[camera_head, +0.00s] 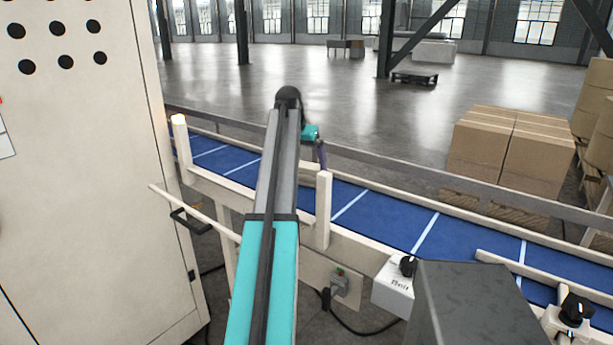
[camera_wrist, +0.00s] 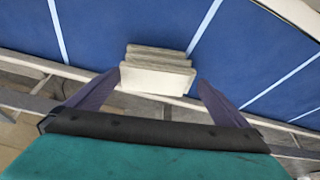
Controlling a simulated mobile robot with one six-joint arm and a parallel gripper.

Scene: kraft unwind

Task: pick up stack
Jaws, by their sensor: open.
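The stack (camera_wrist: 158,60) shows in the wrist view as a few pale, flat layers over the blue belt (camera_wrist: 100,25), close to its pale side rail. My gripper (camera_wrist: 157,82) is open, with one purple finger to the left of the stack and one to the right. The near end of the stack lies between the fingertips, with a gap visible on each side. I cannot tell its height below the fingers. In the head view my gripper (camera_head: 318,150) is mostly hidden behind my arm, over the belt (camera_head: 385,218).
A tall pale cabinet (camera_head: 85,190) stands at the left. A white box (camera_head: 393,287) labelled "Belt" with a black knob sits on the near side of the conveyor. Pale posts (camera_head: 323,210) rise along the near rail. Cartons (camera_head: 510,150) stand on pallets beyond the conveyor.

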